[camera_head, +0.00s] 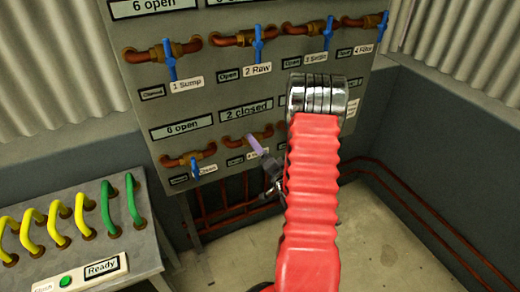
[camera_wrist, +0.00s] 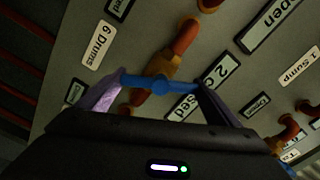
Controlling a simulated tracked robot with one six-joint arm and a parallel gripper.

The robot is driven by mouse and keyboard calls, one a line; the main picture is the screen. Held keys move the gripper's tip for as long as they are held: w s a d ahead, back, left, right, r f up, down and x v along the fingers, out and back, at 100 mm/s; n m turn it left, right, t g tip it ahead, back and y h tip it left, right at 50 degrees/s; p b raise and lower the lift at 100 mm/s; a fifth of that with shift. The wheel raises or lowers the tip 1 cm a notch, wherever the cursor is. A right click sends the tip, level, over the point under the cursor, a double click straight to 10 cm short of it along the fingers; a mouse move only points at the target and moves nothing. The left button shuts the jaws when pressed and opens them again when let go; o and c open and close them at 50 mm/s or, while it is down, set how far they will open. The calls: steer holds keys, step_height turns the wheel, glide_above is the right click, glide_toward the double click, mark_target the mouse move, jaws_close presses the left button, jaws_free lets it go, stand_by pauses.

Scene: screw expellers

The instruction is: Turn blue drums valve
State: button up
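A valve with a blue handle (camera_wrist: 160,84) and orange-brown pipe fittings sits on the grey panel beside a label reading 6 Drums (camera_wrist: 97,46). My gripper (camera_wrist: 160,86) is in front of it, its fingers wide apart. The handle spans the gap crosswise, one end near each fingertip; I cannot see whether they press on it. In the head view my gripper (camera_head: 262,160) is at a lower-row valve under a sign reading 2 closed (camera_head: 247,110). A purplish finger shows there; my red arm and dark wrist hide much of the handle.
Upper-row blue handles include 1 Sump (camera_head: 169,60) and 2 Raw (camera_head: 258,44). Another lower valve (camera_head: 194,166) is left of my gripper. A console (camera_head: 130,245) with yellow and green hoses stands at lower left. Red pipes run below the panel; the floor (camera_head: 370,245) at right is clear.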

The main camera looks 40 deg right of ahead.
steer(key=o, duration=0.3)
steer(key=shift+s+d+f, duration=0.1)
steer(key=shift+o, duration=0.2)
steer(key=v, duration=1.3)
steer(key=shift+s+a, duration=0.2)
steer(key=shift+s, duration=0.15)
